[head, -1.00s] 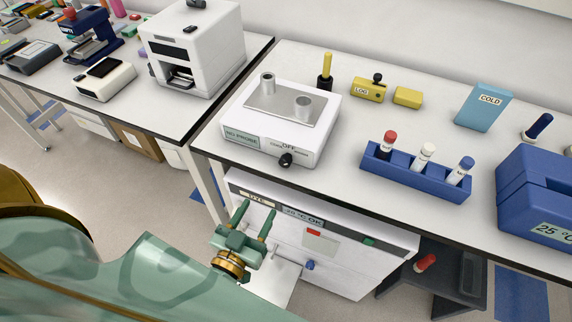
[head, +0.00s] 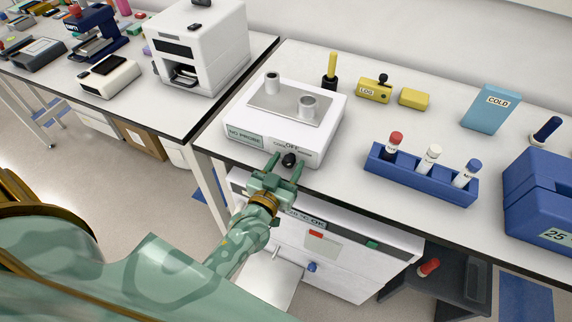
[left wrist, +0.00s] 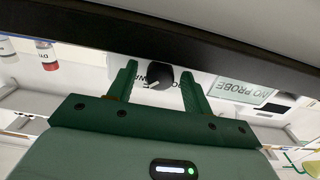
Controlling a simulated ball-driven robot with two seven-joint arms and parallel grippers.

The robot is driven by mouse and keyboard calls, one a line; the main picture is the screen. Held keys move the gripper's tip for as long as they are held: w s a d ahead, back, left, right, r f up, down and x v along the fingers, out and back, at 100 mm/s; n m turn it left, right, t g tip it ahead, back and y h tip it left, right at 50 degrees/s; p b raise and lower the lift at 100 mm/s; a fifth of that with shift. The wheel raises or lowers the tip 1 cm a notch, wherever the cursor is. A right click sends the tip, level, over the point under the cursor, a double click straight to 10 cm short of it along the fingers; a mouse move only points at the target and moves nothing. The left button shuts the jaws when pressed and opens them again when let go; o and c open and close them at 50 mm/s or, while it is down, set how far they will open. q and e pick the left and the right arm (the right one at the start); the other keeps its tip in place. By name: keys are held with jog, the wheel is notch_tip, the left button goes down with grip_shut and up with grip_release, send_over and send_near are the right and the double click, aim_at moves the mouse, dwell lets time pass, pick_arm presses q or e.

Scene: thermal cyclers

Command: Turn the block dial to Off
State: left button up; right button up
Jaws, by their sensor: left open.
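The white block device (head: 232,118) stands at the front edge of the bench with a grey plate and two metal cylinders on top. Its black dial (head: 289,160) is on the front face, under the word OFF, with "Cool" to the left and a small unreadable label to the right. My left gripper (head: 285,166) is open at the dial, one finger on each side. In the left wrist view the dial (left wrist: 157,77) sits between the spread fingers (left wrist: 160,84), with gaps visible. A white mark shows on it; its exact setting is hard to tell. My right gripper is not visible.
A NO PROBE display (head: 245,136) is left of the dial. A blue rack (head: 420,180) with capped tubes stands to the right, with a blue 25 °C box (head: 540,205) beyond. A white cabinet (head: 345,262) is below the bench edge, near my left arm.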

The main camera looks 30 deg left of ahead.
pick_arm(q)
jog(key=c, duration=1)
jog(key=shift+o, duration=0.2)
jog(key=shift+n, duration=0.3)
jog(key=shift+r+n+p, duration=0.15)
jog(key=shift+n+p, duration=0.65)
jog(key=shift+p, duration=0.1)
jog(key=shift+n+p, duration=0.5)
jog(key=shift+n, duration=0.3)
jog(key=n+p, duration=0.1)
jog(key=n, duration=0.2)
jog(key=shift+n+p, duration=0.35)
jog(key=shift+n, duration=0.55)
